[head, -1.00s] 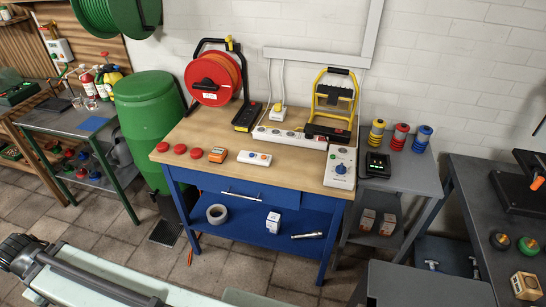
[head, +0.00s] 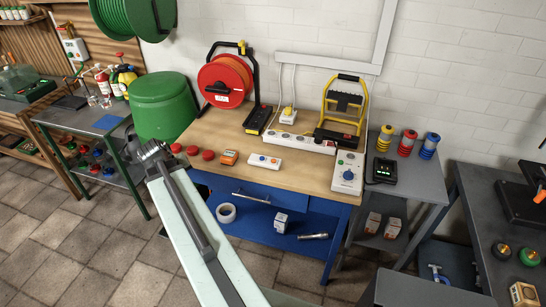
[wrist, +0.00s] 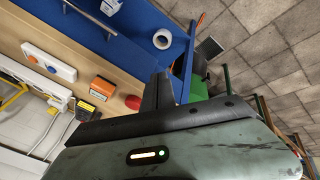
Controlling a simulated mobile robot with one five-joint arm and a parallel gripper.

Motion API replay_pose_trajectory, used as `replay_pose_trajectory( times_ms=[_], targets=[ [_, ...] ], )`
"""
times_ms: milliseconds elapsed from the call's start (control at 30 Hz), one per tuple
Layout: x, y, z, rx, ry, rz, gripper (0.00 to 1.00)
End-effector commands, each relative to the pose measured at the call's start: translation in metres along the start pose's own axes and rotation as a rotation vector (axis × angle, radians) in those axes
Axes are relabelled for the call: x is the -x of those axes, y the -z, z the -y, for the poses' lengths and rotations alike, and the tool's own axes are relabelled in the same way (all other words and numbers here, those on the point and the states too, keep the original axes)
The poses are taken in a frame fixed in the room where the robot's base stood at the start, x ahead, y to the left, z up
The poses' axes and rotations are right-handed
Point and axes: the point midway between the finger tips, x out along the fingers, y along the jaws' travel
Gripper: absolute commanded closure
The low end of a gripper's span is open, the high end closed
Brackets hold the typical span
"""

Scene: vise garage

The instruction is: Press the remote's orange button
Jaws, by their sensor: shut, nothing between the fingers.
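The remote (head: 264,161) is a white oblong lying on the wooden bench top (head: 310,177), left of its middle. My gripper (wrist: 158,90) shows as dark fingers, shut and empty, apart from the remote. In the head view my arm reaches to the bench's left front; the fingertips cannot be made out there.
An orange box (head: 229,157) and several red round knobs (head: 208,155) lie left of the remote. Behind it are a red cable reel (head: 221,82), a power strip (head: 304,143) and a yellow work lamp (head: 341,107). A grey box with a blue dial (head: 347,173) stands at right.

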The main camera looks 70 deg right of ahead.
Motion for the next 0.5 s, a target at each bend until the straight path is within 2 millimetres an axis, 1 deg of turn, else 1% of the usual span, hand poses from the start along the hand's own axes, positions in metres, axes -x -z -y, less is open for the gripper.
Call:
replay_pose_trajectory(
  times_ms=[33, 67, 100, 167, 200, 267, 300, 400, 500],
  targets=[
    [-0.002, 0.005, -0.037, -0.043, -0.037, -0.007, 1.00],
    [-0.005, 0.006, -0.059, -0.065, -0.061, -0.013, 1.00],
    [-0.008, 0.006, -0.087, -0.096, -0.092, -0.021, 1.00],
    [-0.012, 0.005, -0.129, -0.139, -0.140, -0.031, 1.00],
    [-0.013, 0.003, -0.157, -0.167, -0.172, -0.036, 1.00],
    [-0.015, -0.002, -0.198, -0.205, -0.220, -0.043, 1.00],
    [-0.016, -0.006, -0.225, -0.227, -0.251, -0.048, 1.00],
    [-0.016, -0.019, -0.280, -0.276, -0.317, -0.055, 1.00],
    [-0.015, -0.030, -0.320, -0.308, -0.367, -0.059, 1.00]
  ],
)
